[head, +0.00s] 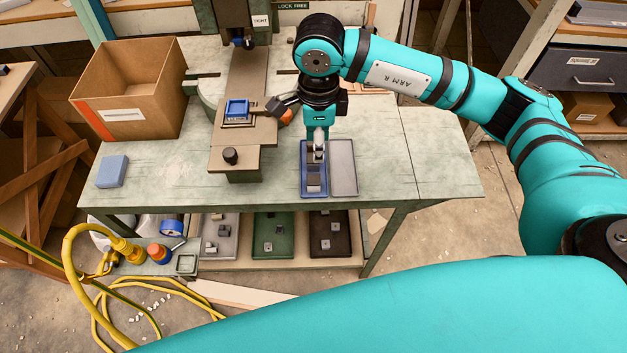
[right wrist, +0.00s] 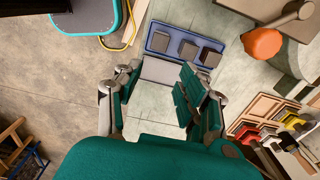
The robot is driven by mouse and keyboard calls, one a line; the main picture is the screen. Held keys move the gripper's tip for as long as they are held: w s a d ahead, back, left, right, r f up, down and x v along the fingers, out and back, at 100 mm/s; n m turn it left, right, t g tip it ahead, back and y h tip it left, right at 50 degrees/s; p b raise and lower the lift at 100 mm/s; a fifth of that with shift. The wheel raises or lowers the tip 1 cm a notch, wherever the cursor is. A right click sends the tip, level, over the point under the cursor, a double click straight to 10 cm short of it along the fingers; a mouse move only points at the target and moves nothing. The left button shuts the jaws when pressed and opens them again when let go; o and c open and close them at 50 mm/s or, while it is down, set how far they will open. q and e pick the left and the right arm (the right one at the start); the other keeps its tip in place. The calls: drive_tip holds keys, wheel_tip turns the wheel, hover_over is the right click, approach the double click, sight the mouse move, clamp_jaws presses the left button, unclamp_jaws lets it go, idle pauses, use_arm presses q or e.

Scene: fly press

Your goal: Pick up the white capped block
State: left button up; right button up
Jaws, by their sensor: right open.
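My right gripper (head: 318,140) points down over the far end of the blue tray (head: 302,190) at the front of the bench. In the right wrist view my right gripper (right wrist: 160,95) is open, with nothing seen between its fingers. Several small grey blocks sit in a row in the blue tray; in the right wrist view they are a left block (right wrist: 160,41), a middle block (right wrist: 187,50) and a right block (right wrist: 209,57), all dark grey. I cannot tell a white cap on any of them. The gripper partly hides the tray's far end in the head view. My left gripper is out of view.
A flat grey tray (head: 343,168) adjoins the blue tray. The press (head: 233,20) stands behind, with a blue fixture (head: 236,110) on its bed and an orange knob (head: 285,117). A cardboard box (head: 125,95) and blue block (head: 112,171) are left. The bench's right side is clear.

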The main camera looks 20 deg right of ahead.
drive_tip(key=p, duration=0.2)
hover_over(315, 181)
drive_tip(key=f, duration=0.8)
drive_tip(key=shift+d+f, duration=0.15)
drive_tip(key=shift+d, duration=0.15)
drive_tip(key=f, duration=0.1)
drive_tip(key=f+p, duration=0.1)
drive_tip(key=f, duration=0.2)
drive_tip(key=shift+a+f+p, duration=0.25)
drive_tip(key=shift+f+p, duration=0.15)
drive_tip(key=shift+f, duration=0.3)
drive_tip(key=c, duration=0.8)
drive_tip(key=shift+o, duration=0.2)
drive_tip(key=shift+r, duration=0.1)
